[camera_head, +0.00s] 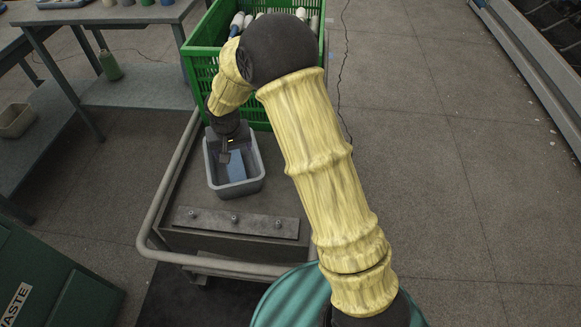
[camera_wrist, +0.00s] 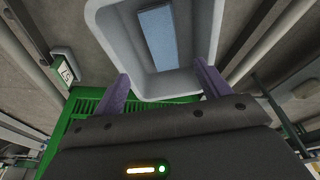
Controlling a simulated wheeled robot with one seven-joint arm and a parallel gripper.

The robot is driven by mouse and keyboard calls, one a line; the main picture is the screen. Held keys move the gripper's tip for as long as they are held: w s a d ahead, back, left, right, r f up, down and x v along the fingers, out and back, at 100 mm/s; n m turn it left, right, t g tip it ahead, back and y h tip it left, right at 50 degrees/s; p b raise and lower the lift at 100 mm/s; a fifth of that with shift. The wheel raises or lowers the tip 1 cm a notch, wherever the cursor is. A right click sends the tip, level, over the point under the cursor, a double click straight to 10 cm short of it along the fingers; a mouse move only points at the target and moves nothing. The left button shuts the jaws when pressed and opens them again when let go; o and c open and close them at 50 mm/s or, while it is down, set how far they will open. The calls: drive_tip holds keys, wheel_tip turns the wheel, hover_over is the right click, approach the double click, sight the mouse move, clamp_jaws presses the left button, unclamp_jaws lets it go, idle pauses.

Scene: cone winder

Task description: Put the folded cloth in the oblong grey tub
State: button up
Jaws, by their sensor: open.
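The oblong grey tub (camera_head: 258,184) stands on the cart, and its pale inside fills the top of the wrist view (camera_wrist: 104,22). The folded cloth (camera_head: 237,168) is a light blue flat strip inside the tub. The wrist view also shows the cloth (camera_wrist: 158,40) against the tub's inside, apart from my fingers. My gripper (camera_head: 225,157) is over the tub, at its left part in the head view. In the wrist view the two purple fingers of my gripper (camera_wrist: 161,72) are spread with nothing between them. The gripper hides part of the tub's inside.
A green crate (camera_head: 196,65) with several bobbins stands directly behind the tub. The cart's rail (camera_head: 160,205) runs along the left and front. A bar with knobs (camera_head: 235,222) lies in front. A grey bench (camera_head: 140,88) with a green bottle (camera_head: 110,66) is at left.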

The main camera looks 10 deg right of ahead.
drive_tip(key=s+d+r, duration=0.4)
drive_tip(key=s+d, duration=0.4)
drive_tip(key=s, duration=0.3)
drive_tip(key=s+d+r, duration=0.5)
drive_tip(key=s+d, duration=0.4)
drive_tip(key=s, duration=0.3)
drive_tip(key=shift+r+m, duration=0.3)
drive_tip(key=shift+r, duration=0.1)
wheel_tip(320, 180, up, 24)
drive_tip(key=p, duration=2.3)
drive_tip(key=shift+f+p, duration=0.25)
drive_tip(key=shift+p, duration=0.1)
